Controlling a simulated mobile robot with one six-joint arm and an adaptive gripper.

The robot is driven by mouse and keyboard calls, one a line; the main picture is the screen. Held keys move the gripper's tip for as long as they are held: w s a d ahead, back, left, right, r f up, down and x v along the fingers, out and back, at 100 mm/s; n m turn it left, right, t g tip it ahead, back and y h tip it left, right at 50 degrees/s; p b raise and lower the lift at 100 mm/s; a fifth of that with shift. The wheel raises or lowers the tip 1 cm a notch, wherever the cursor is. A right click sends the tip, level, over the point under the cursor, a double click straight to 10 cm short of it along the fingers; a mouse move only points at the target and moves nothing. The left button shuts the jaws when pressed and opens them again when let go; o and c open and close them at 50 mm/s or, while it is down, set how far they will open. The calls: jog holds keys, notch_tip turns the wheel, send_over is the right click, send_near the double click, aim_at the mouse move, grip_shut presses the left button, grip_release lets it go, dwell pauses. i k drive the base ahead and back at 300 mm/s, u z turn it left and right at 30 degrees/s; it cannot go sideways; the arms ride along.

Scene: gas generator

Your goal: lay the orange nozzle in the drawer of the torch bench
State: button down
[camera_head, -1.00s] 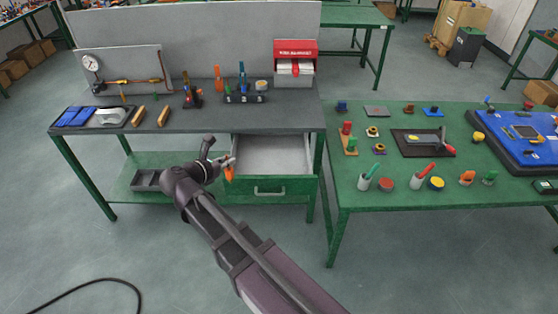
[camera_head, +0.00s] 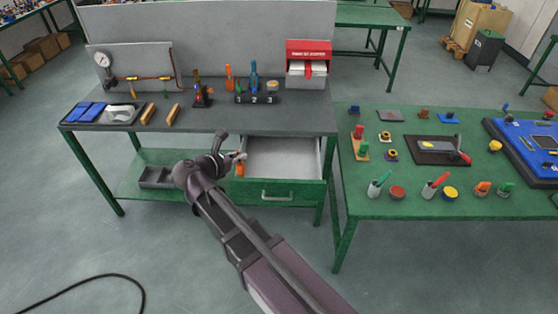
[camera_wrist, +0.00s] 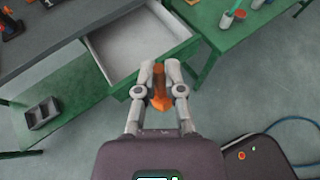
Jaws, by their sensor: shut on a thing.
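The orange nozzle (camera_wrist: 159,88) is held between the fingers of my gripper (camera_wrist: 158,80), which is shut on it. In the head view the nozzle (camera_head: 240,169) hangs from my gripper (camera_head: 238,158) at the left edge of the drawer. The drawer (camera_head: 277,195) of the torch bench (camera_head: 210,121) is pulled open, and its light grey inside looks empty. In the wrist view the drawer (camera_wrist: 150,62) lies ahead and to the left of the nozzle. The nozzle appears in front of the drawer's green front there, not over its floor.
The bench top holds a blue-and-white tray (camera_head: 105,114), a gauge board (camera_head: 132,68), tool stands and a red dispenser (camera_head: 308,57). A dark bin (camera_head: 158,177) sits on the lower shelf. A second green table (camera_head: 400,207) with many small parts stands close on the right.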

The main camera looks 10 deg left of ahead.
aim_at(280, 162)
jog(key=i, duration=0.85)
jog(key=z, duration=0.05)
